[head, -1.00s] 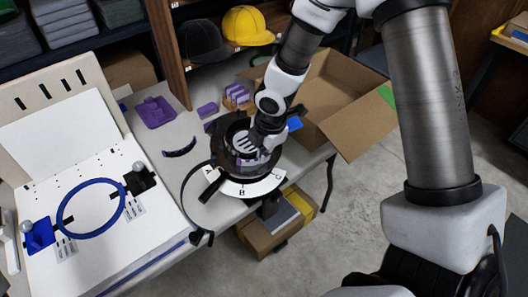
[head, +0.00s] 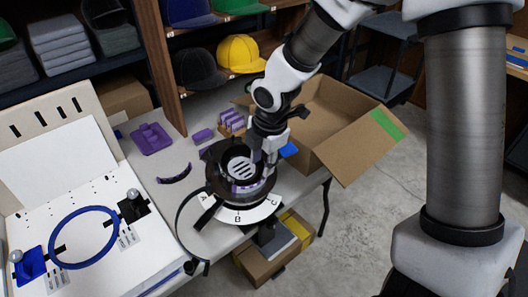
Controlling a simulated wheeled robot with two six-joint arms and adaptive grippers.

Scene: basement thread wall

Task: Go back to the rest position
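My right arm comes in from the right and reaches across to the work table. Its gripper (head: 267,153) points down just above the far right part of a black round fixture (head: 212,176) with a slotted disc inside. The fingers are small and dark against the fixture, so I cannot tell whether they are open or shut, or whether they touch it. A white scale (head: 238,215) marked A, B and C curves along the fixture's front. My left gripper is not in view.
An open cardboard box (head: 335,147) stands right of the gripper. Purple holders (head: 151,138), a blue hoop (head: 84,237) on a white board, and a wooden cap shelf (head: 162,60) lie left and behind. Bare floor (head: 365,225) shows right of the table.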

